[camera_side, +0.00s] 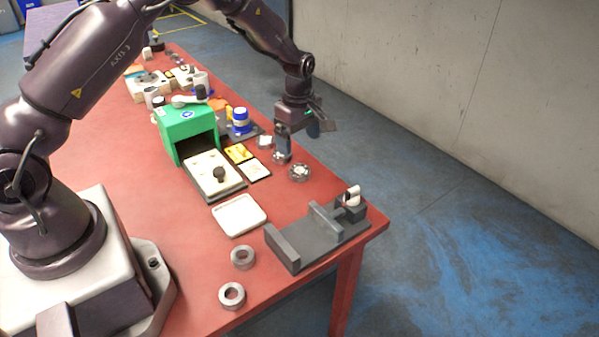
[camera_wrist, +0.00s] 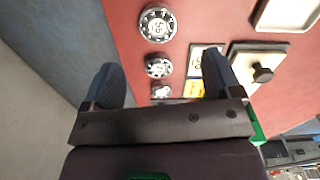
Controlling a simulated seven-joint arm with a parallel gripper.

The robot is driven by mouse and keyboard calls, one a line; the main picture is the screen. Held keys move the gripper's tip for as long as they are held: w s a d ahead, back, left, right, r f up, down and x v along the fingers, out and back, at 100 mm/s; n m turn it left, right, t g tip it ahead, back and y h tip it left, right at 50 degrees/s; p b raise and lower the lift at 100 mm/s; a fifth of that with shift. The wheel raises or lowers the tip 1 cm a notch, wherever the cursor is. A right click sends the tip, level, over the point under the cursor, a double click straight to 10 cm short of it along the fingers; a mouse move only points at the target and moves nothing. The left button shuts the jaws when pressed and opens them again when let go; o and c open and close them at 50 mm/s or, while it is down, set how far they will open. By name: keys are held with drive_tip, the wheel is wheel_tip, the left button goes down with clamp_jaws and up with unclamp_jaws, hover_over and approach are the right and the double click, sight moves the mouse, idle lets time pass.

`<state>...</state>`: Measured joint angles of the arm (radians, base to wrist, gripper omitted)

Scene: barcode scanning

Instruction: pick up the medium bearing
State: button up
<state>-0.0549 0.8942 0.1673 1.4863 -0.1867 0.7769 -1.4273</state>
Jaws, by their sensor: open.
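Three silver bearings lie in a row near the table's far long edge. The medium bearing (camera_side: 279,158) is the middle one, partly hidden by a finger in the side view. In the wrist view the medium bearing (camera_wrist: 158,67) shows between the fingers. The largest bearing (camera_side: 299,172) lies nearer the front; it also shows at the top of the wrist view (camera_wrist: 157,23). The smallest bearing (camera_side: 265,142) lies behind; in the wrist view it (camera_wrist: 160,91) is just above the gripper body. My gripper (camera_side: 299,140) is open and empty above the row; its fingers also show in the wrist view (camera_wrist: 161,72).
A grey vise-like fixture (camera_side: 318,238) stands at the table corner. A white tray (camera_side: 240,215), yellow and white cards (camera_side: 238,153) and a green scanner box (camera_side: 187,132) sit to the left. Two steel rings (camera_side: 232,295) lie at the front. A blue-capped jar (camera_side: 240,121) stands behind.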

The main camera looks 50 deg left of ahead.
sight(300, 170)
drive_tip(key=f, duration=0.9)
drive_tip(key=shift+w+a, duration=0.1)
drive_tip(key=shift+w, duration=0.1)
drive_tip(key=shift+c, duration=0.5)
drive_tip(key=c, duration=1)
